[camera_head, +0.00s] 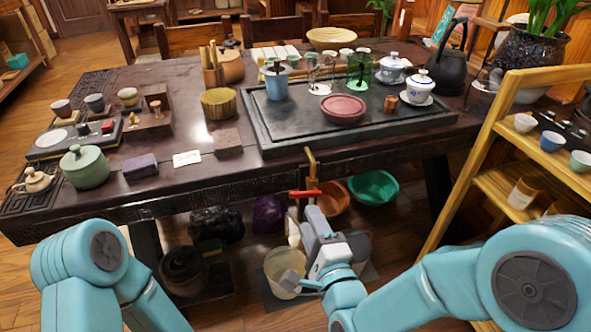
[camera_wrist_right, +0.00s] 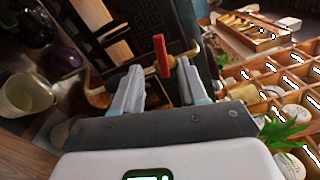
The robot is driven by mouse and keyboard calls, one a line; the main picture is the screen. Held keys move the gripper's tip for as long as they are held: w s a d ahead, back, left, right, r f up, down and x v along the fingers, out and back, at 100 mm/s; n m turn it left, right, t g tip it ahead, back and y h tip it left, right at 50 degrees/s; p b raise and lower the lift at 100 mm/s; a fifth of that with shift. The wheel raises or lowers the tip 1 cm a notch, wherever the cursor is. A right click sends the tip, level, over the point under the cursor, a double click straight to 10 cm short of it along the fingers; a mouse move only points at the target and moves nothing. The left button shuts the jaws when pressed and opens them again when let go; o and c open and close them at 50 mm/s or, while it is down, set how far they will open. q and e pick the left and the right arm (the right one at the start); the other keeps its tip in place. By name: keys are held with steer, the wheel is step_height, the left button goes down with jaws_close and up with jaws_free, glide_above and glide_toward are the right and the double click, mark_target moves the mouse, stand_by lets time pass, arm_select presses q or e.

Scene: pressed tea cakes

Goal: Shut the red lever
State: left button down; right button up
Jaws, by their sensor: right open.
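The red lever (camera_head: 305,193) sits crosswise on a brass tap (camera_head: 311,165) at the table's front edge. In the right wrist view the red lever (camera_wrist_right: 161,55) shows between and just beyond my two fingers, with the brass tap (camera_wrist_right: 190,47) beside it. My right gripper (camera_head: 316,217) is open, just below the lever in the head view. In the wrist view its fingers (camera_wrist_right: 158,80) are spread with nothing held. Contact with the lever cannot be made out. My left arm shows at the lower left, but its gripper is out of view.
The dark table (camera_head: 235,187) carries a tea tray (camera_head: 270,140) and several teawares. Below the tap area are a pale bucket (camera_head: 278,262), an orange bowl (camera_head: 334,203) and a green bowl (camera_head: 374,187). A wooden shelf (camera_head: 480,183) with cups stands at the right.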

mark_target(299, 197)
arm_select(q)
steer(key=shift+f+b, duration=0.25)
steer(key=shift+b, duration=0.65)
arm_select(e)
steer(key=x, duration=1)
steer(key=shift+w+a, duration=0.1)
steer(key=shift+w, duration=0.3)
